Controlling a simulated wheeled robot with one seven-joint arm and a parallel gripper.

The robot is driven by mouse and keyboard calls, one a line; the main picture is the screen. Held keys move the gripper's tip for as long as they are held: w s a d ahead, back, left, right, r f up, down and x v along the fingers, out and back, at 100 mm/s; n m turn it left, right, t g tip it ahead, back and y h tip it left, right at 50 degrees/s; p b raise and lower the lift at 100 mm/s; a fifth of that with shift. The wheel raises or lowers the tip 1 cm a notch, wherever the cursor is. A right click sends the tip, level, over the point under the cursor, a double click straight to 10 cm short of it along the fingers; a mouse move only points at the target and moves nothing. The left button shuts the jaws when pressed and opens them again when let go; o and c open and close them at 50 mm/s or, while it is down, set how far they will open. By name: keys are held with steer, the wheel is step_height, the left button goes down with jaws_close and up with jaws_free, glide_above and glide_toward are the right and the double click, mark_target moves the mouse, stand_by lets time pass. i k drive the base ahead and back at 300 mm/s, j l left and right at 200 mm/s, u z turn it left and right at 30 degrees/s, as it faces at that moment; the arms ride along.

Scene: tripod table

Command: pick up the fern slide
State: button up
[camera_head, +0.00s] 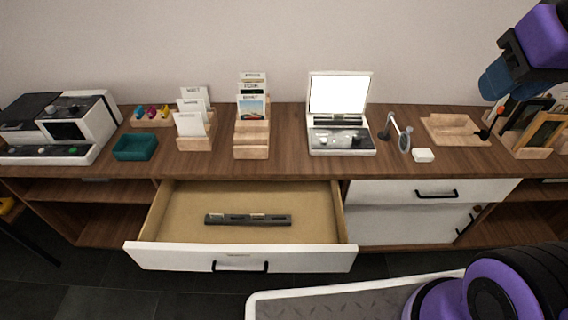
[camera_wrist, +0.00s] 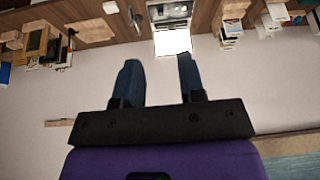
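I cannot pick out a fern slide for certain in either view. A long dark holder (camera_head: 248,220) lies in the open drawer (camera_head: 300,196), with small pale pieces along its top that are too small to read. My gripper (camera_wrist: 158,62) is open and empty in the wrist view, its two blue fingers well apart. In the head view my gripper (camera_head: 492,86) is raised at the upper right, above the right end of the cabinet top, far from the drawer.
The cabinet top (camera_head: 290,150) carries a lit white box (camera_head: 340,96), wooden card racks (camera_head: 251,140), a teal tray (camera_head: 135,147), a white machine (camera_head: 95,125), a magnifier (camera_head: 404,141) and a wooden stand (camera_head: 455,130). The open drawer juts forward. A closed drawer (camera_head: 400,192) is right of it.

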mark_target(335, 115)
steer(key=i+l+u, duration=0.15)
steer(key=l, duration=0.25)
steer(key=i+l+u, duration=0.15)
steer(key=l, duration=0.3)
steer(key=i+l+u, duration=0.15)
steer(key=l, duration=0.3)
steer(key=i+l+u, duration=0.15)
steer(key=l, duration=0.3)
steer(key=k, duration=0.05)
